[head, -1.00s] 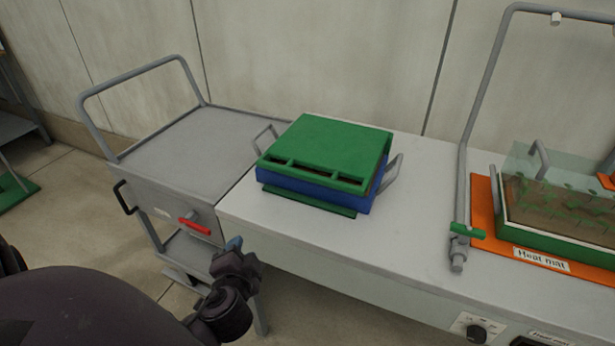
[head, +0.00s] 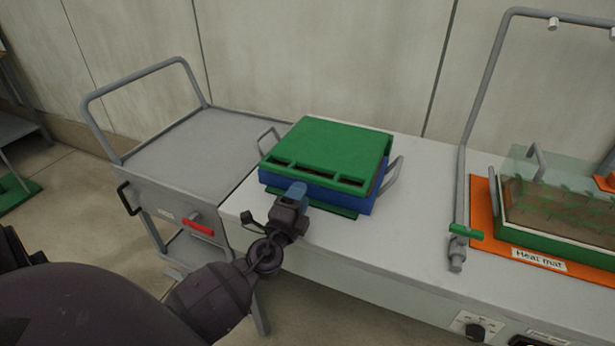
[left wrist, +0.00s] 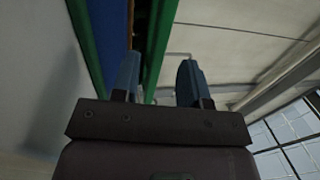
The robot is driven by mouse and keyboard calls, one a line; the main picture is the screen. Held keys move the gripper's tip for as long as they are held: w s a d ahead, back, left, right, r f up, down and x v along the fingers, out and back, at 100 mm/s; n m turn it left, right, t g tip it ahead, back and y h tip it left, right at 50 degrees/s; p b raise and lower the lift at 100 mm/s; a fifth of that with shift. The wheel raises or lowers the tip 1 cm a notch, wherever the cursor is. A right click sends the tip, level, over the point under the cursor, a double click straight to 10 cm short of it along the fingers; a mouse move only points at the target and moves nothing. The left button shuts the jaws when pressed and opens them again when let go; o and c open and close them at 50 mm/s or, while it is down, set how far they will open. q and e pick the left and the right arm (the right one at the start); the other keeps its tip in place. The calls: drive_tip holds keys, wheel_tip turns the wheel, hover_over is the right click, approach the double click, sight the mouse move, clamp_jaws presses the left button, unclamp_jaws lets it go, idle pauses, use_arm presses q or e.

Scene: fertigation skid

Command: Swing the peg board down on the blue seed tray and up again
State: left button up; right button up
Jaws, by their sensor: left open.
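The green peg board (head: 330,142) lies flat on top of the blue seed tray (head: 315,190) on the grey bench. Its front edge has several dark slots. A green strip shows under the tray's front. My left gripper (head: 296,190) is open at the front edge of the board, its blue fingers overlapping the tray's front face. In the left wrist view, the open left gripper (left wrist: 158,75) shows with the board's green edge (left wrist: 160,35) lined up between the two fingers and the blue tray (left wrist: 108,30) to the left. I cannot tell whether the fingers touch. My right gripper is not in view.
Grey metal handles (head: 390,176) stand at both sides of the tray. A grey trolley (head: 190,150) with a red handle (head: 200,229) is at the left. At the right are a pipe frame with a green valve lever (head: 467,231) and an orange heat mat (head: 482,215). The bench between is clear.

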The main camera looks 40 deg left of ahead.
sight(308, 180)
use_arm(q)
drive_tip(key=shift+p+x, duration=0.35)
drive_tip(key=shift+x, duration=2.75)
drive_tip(key=shift+c, duration=0.3)
clamp_jaws()
